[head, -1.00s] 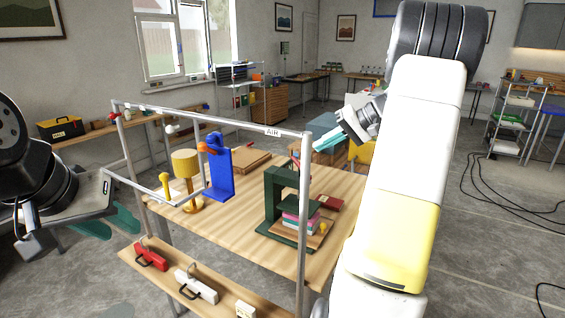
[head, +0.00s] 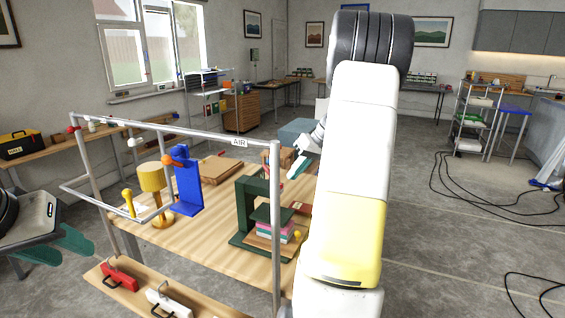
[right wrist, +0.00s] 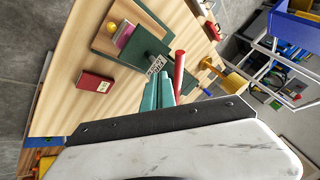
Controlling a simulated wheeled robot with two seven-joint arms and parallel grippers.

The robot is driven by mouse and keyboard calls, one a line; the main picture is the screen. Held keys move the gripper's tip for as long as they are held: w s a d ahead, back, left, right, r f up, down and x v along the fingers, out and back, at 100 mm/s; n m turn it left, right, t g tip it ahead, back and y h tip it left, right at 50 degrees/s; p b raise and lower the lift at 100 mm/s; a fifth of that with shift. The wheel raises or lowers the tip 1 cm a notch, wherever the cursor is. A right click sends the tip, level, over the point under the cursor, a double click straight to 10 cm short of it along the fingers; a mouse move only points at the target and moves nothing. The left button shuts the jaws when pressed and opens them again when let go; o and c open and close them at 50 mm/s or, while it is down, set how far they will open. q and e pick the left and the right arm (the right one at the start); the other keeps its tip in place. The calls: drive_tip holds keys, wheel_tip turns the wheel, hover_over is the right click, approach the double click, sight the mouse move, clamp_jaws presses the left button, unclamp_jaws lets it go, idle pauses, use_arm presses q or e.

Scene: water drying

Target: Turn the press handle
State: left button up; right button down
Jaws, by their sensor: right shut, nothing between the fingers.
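The dark green press (head: 243,207) stands on the wooden table, with a pink and blue stack under its plate. In the right wrist view the press (right wrist: 128,45) carries a small lettered label, and a red handle (right wrist: 179,72) sticks out beside it. My right gripper (right wrist: 158,88) is shut and empty, its teal fingers close beside the red handle; I cannot tell whether they touch it. In the head view my right gripper (head: 299,165) is above and right of the press. My left gripper (head: 68,246) is open and empty, left of the table frame.
A metal frame with an "AIR" sign (head: 239,142) borders the table's near side. A blue stand (head: 187,190) and a yellow lamp-like object (head: 152,180) are left of the press. A red box (right wrist: 95,81) lies near it. A lower shelf holds a red case (head: 119,277).

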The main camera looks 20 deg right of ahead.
drive_tip(key=shift+a+f, duration=0.2)
drive_tip(key=shift+a, duration=0.95)
drive_tip(key=shift+s+a+m, duration=0.1)
drive_tip(key=shift+a+m, duration=0.3)
drive_tip(key=shift+m, duration=0.2)
